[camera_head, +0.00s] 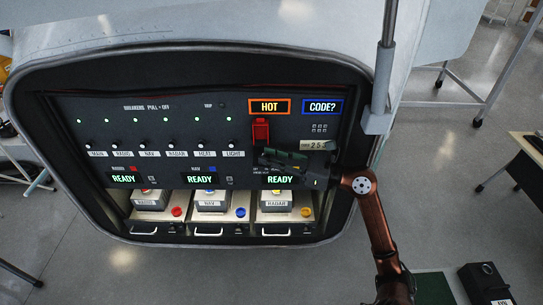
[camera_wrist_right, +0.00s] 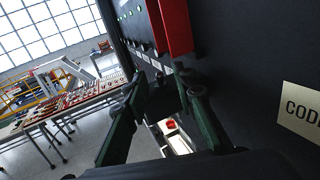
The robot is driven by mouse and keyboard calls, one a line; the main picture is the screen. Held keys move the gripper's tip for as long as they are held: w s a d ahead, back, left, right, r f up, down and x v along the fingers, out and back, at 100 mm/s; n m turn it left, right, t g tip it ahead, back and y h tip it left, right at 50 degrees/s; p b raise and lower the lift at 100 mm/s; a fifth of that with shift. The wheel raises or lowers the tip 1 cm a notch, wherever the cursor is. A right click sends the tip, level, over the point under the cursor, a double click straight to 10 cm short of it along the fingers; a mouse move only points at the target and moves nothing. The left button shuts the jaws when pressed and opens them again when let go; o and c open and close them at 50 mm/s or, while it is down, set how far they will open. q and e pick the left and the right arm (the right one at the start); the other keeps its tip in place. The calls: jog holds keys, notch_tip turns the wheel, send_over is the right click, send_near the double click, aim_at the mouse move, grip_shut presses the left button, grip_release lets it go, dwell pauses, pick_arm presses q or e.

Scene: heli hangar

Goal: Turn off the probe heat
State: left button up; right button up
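An avionics panel (camera_head: 75,103) carries a lit orange HOT display (camera_head: 269,106). Below the display is a red switch cover (camera_head: 261,130); its lower end is close to my gripper, and I cannot tell the lever's position. The cover shows large at the top of the right wrist view (camera_wrist_right: 172,25). My right gripper (camera_head: 270,158) is just below the cover, in front of the panel. In the wrist view its two green fingers (camera_wrist_right: 163,84) are apart with nothing between them. The gripper hides part of the panel there. My left gripper is out of view.
A blue-framed CODE? display (camera_head: 322,107) and keypad (camera_head: 319,128) are to the right. Breaker knobs labelled MAIN to LIGHT (camera_head: 146,146) line the panel. Three drawer units (camera_head: 212,228) with READY displays above sit below. A dark raised frame (camera_head: 190,47) surrounds the panel.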

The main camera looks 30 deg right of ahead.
grip_shut()
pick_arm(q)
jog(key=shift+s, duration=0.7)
